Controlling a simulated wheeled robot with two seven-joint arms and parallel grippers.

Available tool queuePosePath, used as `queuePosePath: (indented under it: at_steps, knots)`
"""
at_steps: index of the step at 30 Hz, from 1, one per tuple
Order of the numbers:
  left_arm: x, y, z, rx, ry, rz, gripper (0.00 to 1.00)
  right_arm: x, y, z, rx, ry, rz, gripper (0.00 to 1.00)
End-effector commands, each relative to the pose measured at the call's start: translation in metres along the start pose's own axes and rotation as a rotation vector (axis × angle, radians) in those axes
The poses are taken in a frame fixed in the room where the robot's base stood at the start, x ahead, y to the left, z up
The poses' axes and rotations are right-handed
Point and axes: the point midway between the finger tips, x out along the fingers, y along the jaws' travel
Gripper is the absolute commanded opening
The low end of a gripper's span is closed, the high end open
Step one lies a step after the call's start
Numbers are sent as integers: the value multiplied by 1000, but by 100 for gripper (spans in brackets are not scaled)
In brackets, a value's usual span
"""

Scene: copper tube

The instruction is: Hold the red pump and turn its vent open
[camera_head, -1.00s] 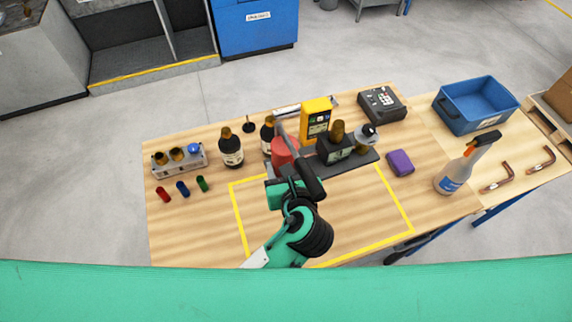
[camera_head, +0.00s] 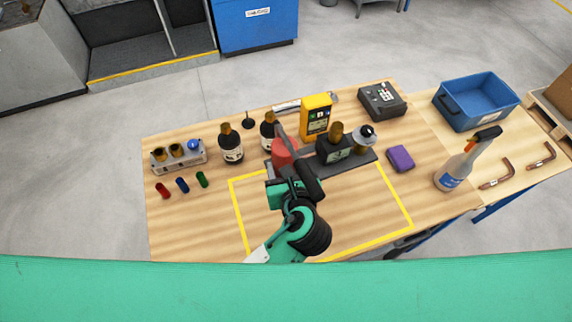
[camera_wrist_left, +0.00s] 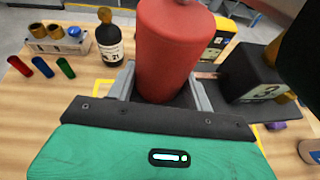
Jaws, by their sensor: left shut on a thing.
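The red pump (camera_head: 283,156) is an upright red cylinder at the back middle of the table, left of a dark block with an amber-topped part. In the left wrist view the red pump (camera_wrist_left: 168,52) fills the middle, its top cut off by the frame. My left gripper (camera_wrist_left: 162,85) has a grey finger on each side of the pump's lower body and is shut on it. In the head view my left gripper (camera_head: 284,170) is partly hidden by my own wrist. I cannot make out the pump's vent. My right gripper is not in view.
A black block (camera_head: 333,149), yellow meter (camera_head: 316,117) and dark bottles (camera_head: 231,148) stand close around the pump. A vial rack (camera_head: 179,157) is at left; a purple block (camera_head: 401,158), spray bottle (camera_head: 456,168) and blue bin (camera_head: 476,104) are at right. The yellow-taped area is mostly clear.

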Motion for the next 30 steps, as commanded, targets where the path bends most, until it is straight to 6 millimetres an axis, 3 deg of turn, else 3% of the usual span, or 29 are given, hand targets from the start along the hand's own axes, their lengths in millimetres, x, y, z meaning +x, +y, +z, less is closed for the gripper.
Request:
queuePosePath:
  at_steps: [30]
  knots:
    - [8, -1, -17, -7, -9, -3, 0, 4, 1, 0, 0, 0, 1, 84]
